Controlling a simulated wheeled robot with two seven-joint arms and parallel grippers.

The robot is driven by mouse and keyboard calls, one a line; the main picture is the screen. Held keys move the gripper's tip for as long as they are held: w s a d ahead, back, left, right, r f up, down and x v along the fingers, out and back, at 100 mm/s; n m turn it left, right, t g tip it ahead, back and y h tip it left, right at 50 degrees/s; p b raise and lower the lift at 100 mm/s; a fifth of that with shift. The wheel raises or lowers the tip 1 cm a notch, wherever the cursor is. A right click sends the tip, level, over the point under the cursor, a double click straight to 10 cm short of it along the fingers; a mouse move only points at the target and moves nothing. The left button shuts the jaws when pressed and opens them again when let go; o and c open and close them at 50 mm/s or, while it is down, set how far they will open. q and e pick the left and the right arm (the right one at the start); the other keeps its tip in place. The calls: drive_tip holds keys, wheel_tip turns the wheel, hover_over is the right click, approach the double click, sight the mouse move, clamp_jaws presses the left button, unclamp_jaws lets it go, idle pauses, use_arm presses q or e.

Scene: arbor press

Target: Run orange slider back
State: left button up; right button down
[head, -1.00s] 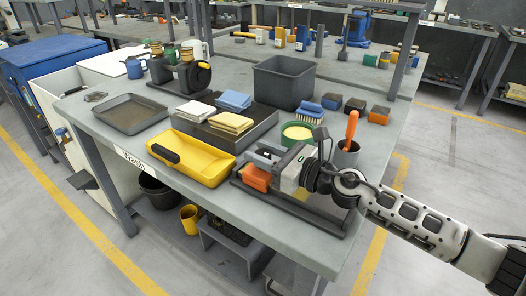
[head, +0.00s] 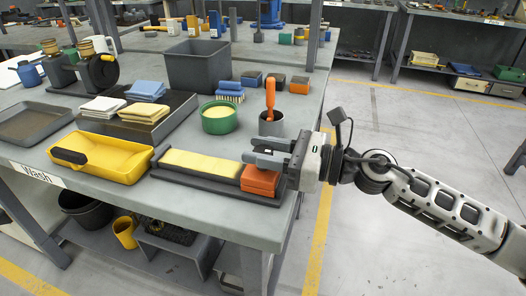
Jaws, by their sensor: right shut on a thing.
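The orange slider (head: 260,181) is a block at the right end of a long dark rail (head: 215,187). A pale yellow strip (head: 200,164) lies along the rail to the left of the slider. My right gripper (head: 262,153) comes in from the right, with its grey fingers at the slider's top and far side. It is shut on the slider; the exact contact is partly hidden by the fingers and the gripper body. My left gripper is not in view.
A yellow scoop-like tray (head: 100,158) sits just left of the rail. Behind stand a green bowl (head: 219,122), a grey cup (head: 272,126) with an orange-handled tool, and a dark bin (head: 198,68). The table's front edge is close to the rail.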

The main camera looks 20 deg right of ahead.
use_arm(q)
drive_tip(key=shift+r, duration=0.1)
use_arm(e)
drive_tip(key=shift+d, duration=0.1)
drive_tip(key=c, duration=1)
unclamp_jaws()
drive_tip(key=shift+s+d, duration=0.1)
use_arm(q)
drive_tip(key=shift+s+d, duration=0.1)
use_arm(e)
drive_tip(key=shift+s+d+f+b, duration=0.2)
drive_tip(key=shift+s+d+b, duration=0.1)
drive_tip(key=shift+d, duration=0.1)
use_arm(q)
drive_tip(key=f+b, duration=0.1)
drive_tip(key=b, duration=0.3)
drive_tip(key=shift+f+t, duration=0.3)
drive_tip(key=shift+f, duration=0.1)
use_arm(e)
drive_tip(key=v, duration=1.5)
drive_tip(key=shift+r, duration=0.2)
